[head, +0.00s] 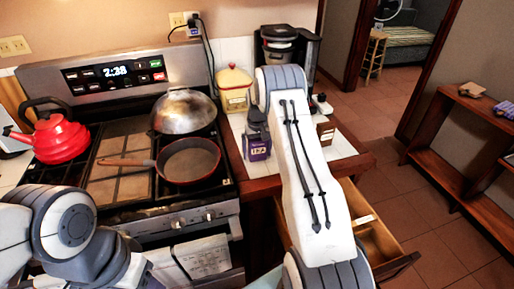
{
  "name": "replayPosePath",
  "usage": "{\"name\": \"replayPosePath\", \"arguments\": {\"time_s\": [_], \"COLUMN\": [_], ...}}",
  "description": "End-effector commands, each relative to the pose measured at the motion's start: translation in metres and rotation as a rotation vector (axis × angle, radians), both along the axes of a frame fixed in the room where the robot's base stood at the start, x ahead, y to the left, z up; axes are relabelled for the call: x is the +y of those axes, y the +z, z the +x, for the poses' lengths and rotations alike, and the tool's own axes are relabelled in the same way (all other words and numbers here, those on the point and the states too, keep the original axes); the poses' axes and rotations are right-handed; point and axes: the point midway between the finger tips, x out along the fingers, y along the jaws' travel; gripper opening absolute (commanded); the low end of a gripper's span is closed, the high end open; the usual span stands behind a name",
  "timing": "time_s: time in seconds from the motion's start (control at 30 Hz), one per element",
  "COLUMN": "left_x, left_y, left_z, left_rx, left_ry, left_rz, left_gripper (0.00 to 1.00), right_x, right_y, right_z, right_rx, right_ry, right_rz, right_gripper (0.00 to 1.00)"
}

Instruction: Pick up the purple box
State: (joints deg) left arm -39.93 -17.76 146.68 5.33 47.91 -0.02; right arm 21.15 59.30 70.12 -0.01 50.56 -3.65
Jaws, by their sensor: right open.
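The purple box (258,150) stands upright on the white tiled counter, right of the stove, with a pale label on its front. My right arm reaches up over the counter and bends down at its far end. My right gripper (257,131) is small and dark in the head view, open, pointing down at the top of the box. I cannot tell whether its fingers touch the box or straddle it. My left arm is at the lower left, and its gripper is out of view.
A yellow lidded canister (234,88) stands behind the box, and a black coffee maker (290,48) behind my right arm. The stove holds a red kettle (60,138), a frying pan (189,161) and a domed metal pan (183,111). An open wooden drawer (378,243) juts out below the counter.

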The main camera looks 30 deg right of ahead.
Motion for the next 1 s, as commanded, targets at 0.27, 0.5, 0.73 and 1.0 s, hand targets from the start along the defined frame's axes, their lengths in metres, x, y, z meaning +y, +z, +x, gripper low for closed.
{"name": "replayPosePath", "arguments": {"time_s": [0.27, 0.5, 0.73, 1.0], "left_x": [0.000, 0.000, 0.000, 0.000], "left_y": [0.000, -0.001, -0.011, -0.020], "left_z": [0.000, 0.000, 0.000, 0.000], "left_rx": [0.000, 0.000, 0.000, 0.000], "left_ry": [0.000, 0.000, 0.000, 0.000], "left_rz": [0.000, 0.000, 0.000, 0.000], "left_gripper": [0.50, 0.50, 0.50, 0.50], "right_x": [0.000, 0.000, -0.001, -0.001], "right_y": [0.001, 0.003, 0.037, 0.087], "right_z": [0.000, 0.000, 0.001, 0.001], "right_rx": [0.000, -0.001, -0.006, -0.004], "right_ry": [0.000, 0.000, 0.000, 0.000], "right_rz": [0.000, 0.000, -0.002, -0.001], "right_gripper": [0.22, 0.22, 0.22, 0.22]}}
